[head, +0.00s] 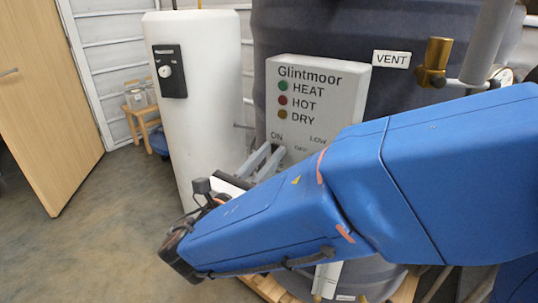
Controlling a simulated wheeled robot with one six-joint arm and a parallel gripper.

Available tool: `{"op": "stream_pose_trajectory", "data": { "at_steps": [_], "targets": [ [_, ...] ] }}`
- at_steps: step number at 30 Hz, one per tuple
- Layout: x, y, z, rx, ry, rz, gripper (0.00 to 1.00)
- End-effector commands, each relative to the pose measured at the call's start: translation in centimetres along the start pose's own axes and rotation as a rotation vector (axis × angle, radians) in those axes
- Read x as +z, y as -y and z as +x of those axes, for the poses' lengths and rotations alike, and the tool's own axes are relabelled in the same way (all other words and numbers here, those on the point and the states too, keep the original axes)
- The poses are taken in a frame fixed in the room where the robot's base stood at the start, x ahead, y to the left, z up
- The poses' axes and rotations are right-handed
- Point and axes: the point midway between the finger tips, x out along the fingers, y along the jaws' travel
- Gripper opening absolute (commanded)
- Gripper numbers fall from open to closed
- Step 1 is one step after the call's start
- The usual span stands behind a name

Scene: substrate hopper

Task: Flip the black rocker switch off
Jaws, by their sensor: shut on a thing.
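The white Glintmoor control panel (345,105) is fixed to the front of the dark tank. It carries the HEAT, HOT and DRY lamps and, below them, the ON and LOW labels. My gripper (270,153) is at the panel's lower left, its grey fingers just under the ON label. The fingers are shut at that spot. The black rocker switch does not show clearly; the fingers and my blue arm cover that part of the panel, so I cannot tell which way the switch is set.
A white cylinder (210,100) with a black gauge box (168,71) stands left of the panel. A brass valve (435,62) and grey pipe are at upper right. A wooden door (45,100) and small stool (143,118) are at left. The floor at lower left is clear.

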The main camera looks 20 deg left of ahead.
Motion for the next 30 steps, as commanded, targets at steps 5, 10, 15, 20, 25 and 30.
{"op": "stream_pose_trajectory", "data": {
  "at_steps": [5, 10, 15, 20, 25, 30],
  "targets": [
    [0.0, 0.0, 0.0, 0.000, -0.001, -0.001, 0.39],
    [0.0, 0.0, 0.0, 0.000, -0.001, 0.000, 0.39],
    [0.0, 0.0, -0.3, 0.001, -0.001, 0.000, 0.39],
    [0.0, -0.1, -1.9, 0.003, -0.002, 0.000, 0.39],
    [0.0, -0.1, -4.9, 0.003, -0.001, 0.000, 0.39],
    [0.0, -0.1, -8.2, 0.004, -0.001, -0.001, 0.39]
  ]
}}
